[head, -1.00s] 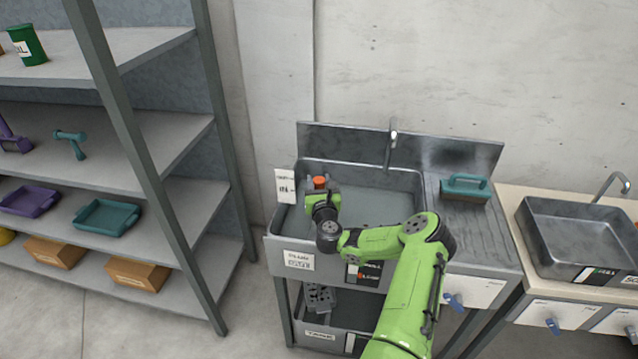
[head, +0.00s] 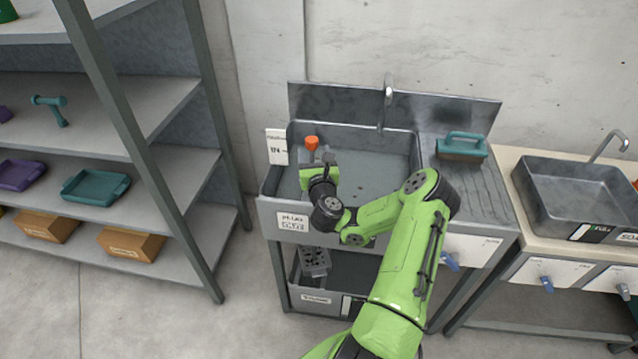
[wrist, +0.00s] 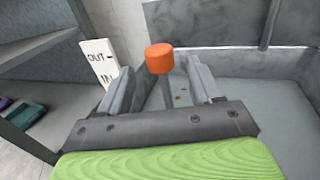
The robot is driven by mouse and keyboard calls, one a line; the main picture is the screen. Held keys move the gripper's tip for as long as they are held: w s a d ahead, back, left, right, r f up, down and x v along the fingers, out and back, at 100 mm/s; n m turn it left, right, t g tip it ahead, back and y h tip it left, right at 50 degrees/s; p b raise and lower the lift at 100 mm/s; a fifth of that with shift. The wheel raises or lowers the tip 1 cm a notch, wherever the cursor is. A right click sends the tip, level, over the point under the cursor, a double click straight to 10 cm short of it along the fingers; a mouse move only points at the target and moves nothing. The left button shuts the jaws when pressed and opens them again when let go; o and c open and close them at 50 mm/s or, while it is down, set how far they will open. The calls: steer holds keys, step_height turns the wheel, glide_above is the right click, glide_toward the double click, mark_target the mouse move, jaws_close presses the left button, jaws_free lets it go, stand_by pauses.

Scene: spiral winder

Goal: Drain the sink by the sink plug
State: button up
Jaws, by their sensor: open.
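The sink plug has an orange knob (head: 311,143) on a grey stem and stands upright at the left end of the metal sink (head: 275,187). In the wrist view the orange knob (wrist: 160,58) shows beyond and between my fingers, with the stem running down between them. My gripper (head: 314,158) is at the plug; it also shows in the wrist view (wrist: 160,84), its fingers apart with a gap on both sides of the stem. The stem's lower end is hidden. The sink floor shows dark specks.
A white card (head: 277,147) stands at the sink's left rim, reading OUT and IN in the wrist view. A tap (head: 388,100) rises behind the basin. A teal-handled brush (head: 462,146) lies on the drainboard. Shelves stand left; a second sink (head: 580,195) stands right.

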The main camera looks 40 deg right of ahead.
steer(key=b+v, duration=0.9)
steer(key=b, duration=0.3)
steer(key=shift+f, duration=0.2)
steer(key=shift+s+a+r, duration=0.2)
steer(key=shift+s+a, duration=0.2)
